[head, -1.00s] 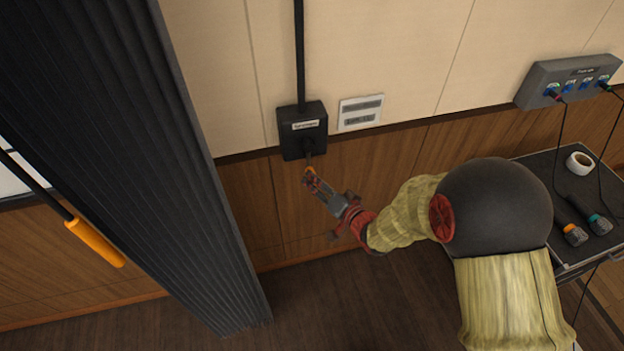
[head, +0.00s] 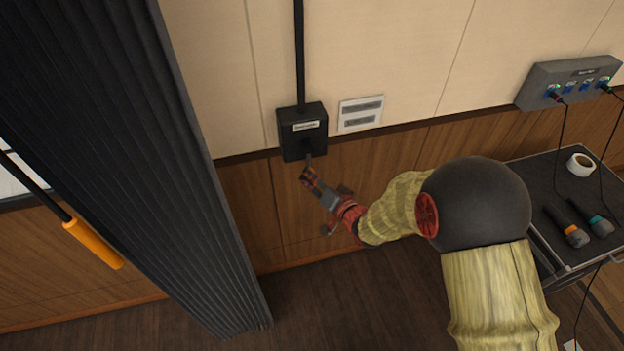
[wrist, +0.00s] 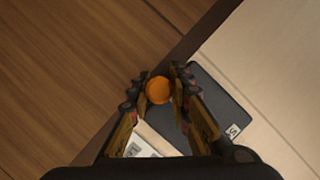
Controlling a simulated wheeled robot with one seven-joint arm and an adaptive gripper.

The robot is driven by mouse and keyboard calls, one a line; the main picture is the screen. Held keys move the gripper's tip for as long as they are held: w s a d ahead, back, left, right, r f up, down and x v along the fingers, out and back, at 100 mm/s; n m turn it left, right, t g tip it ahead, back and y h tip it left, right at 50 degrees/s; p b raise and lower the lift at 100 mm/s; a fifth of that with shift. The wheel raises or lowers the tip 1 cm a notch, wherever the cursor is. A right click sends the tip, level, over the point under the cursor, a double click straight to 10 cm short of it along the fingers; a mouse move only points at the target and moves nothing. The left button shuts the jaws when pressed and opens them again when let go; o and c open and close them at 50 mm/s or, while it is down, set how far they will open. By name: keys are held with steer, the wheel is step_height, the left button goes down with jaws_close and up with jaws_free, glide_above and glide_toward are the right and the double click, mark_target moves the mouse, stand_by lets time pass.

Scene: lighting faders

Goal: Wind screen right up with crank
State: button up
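The crank box (head: 303,131) is a black box on the wall with a small label and a black pipe running up from it. A short crank arm (head: 308,160) comes out below it. The crank's round orange knob (wrist: 159,90) shows in the wrist view between the two fingers of my gripper (wrist: 161,84), which appear to touch it on both sides. In the head view my gripper (head: 308,176) is just below the box and hides the knob. The screen cannot be made out for sure.
A dark pleated curtain (head: 150,180) hangs left of the box. A black rod with an orange grip (head: 93,244) is beyond it. A white wall plate (head: 361,113) is beside the box. A grey socket panel (head: 568,82) and a cart (head: 545,180) with tape and microphones stand right.

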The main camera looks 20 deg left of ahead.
jaws_close()
steer(key=shift+w+d, duration=0.1)
steer(key=shift+d, duration=0.05)
stand_by(0.4)
